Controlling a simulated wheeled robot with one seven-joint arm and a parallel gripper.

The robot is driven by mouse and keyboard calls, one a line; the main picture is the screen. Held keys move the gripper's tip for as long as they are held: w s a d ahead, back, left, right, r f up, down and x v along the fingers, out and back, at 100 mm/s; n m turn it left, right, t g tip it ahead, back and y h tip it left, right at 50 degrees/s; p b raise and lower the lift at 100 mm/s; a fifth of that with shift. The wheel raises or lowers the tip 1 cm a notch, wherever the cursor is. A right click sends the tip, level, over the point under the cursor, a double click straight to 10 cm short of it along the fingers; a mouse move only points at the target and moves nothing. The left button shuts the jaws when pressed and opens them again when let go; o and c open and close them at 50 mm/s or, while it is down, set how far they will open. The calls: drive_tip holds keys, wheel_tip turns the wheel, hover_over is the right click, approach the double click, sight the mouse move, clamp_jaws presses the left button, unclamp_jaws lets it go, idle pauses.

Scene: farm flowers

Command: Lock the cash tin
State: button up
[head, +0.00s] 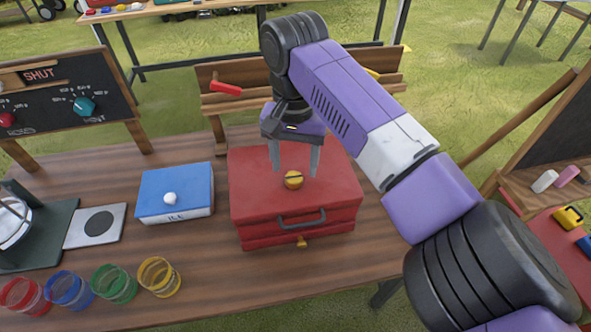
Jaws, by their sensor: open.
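The red cash tin (252,203) stands shut on the wooden table, with a dark grey handle (302,219) on it. A round yellow-orange knob (293,181) with a dark line across it sits on the lid. A small brass-coloured piece (302,241) shows low on the tin's front. My gripper (294,173) points down over the lid, open, with one finger to each side of the knob. I cannot tell whether the fingers touch the knob or the lid.
A blue-topped box (153,187) with a white knob lies left of the tin. Red, blue, green and yellow cups (159,277) line the front left. A scale (12,222) stands at far left. A dial board (70,100) and a wooden rack (228,106) stand behind.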

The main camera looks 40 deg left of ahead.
sight(294, 177)
drive_tip(key=shift+f, duration=1.7)
clamp_jaws()
